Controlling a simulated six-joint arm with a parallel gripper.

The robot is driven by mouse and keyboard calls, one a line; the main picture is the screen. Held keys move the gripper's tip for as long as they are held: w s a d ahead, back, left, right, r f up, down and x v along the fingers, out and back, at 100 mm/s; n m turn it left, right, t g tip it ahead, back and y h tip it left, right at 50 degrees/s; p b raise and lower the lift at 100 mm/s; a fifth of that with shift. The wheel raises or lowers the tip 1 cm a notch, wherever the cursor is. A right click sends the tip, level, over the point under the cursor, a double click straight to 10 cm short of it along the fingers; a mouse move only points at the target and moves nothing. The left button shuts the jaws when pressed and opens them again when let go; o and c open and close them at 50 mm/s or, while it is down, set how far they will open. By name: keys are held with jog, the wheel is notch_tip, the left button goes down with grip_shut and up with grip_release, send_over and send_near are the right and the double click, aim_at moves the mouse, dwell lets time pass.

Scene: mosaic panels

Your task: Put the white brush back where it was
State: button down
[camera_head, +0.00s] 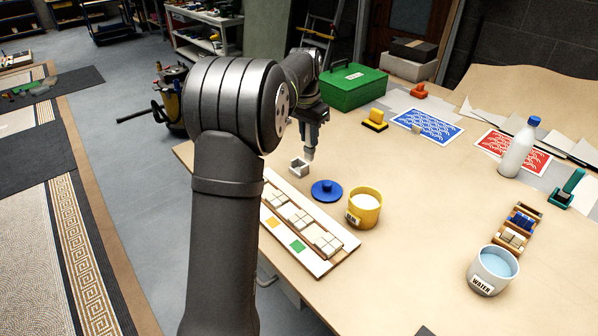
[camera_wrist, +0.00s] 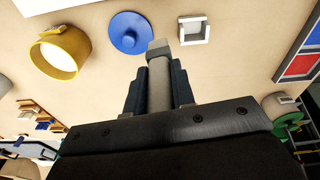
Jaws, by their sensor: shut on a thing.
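My gripper (camera_head: 311,146) is shut on a slim pale grey-white thing (camera_wrist: 158,70), seemingly the white brush, with a lighter blocky tip. In the wrist view it lies between the two dark fingers (camera_wrist: 158,92). In the head view it (camera_head: 309,155) points down above the table. A small white square open-topped holder (camera_head: 299,168) stands just below and left of its tip; the wrist view shows it too (camera_wrist: 195,29), right of the tip. The brush tip appears apart from the holder, but the height between them is hard to tell.
A blue round lid (camera_head: 326,191) and a yellow pot (camera_head: 377,210) stand close by. A panel tray (camera_head: 335,262) with pale tiles lies in front, partly behind my arm. A water cup (camera_head: 482,283), a small wooden rack (camera_head: 520,228) and a white bottle (camera_head: 516,155) are right. A green box (camera_head: 352,90) is behind.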

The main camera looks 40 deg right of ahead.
jog(key=s+d+r+m, duration=0.1)
jog(key=s+d+m, duration=0.1)
jog(key=s+d, duration=0.25)
jog(key=shift+w+a+f, duration=0.45)
jog(key=shift+w+f, duration=1.3)
jog(key=shift+w, duration=0.1)
jog(key=shift+w+a+f, duration=0.5)
jog(key=shift+w+f, duration=1.2)
jog(key=shift+w, duration=0.15)
jog(key=shift+w+a+f, duration=0.45)
jog(key=shift+w+f, duration=1.3)
jog(key=shift+w, duration=0.1)
jog(key=shift+f, duration=0.15)
jog(key=c, duration=1.2)
grip_release()
notch_tip(320, 180, up, 12)
jog(key=a, duration=0.1)
jog(key=shift+a, duration=0.25)
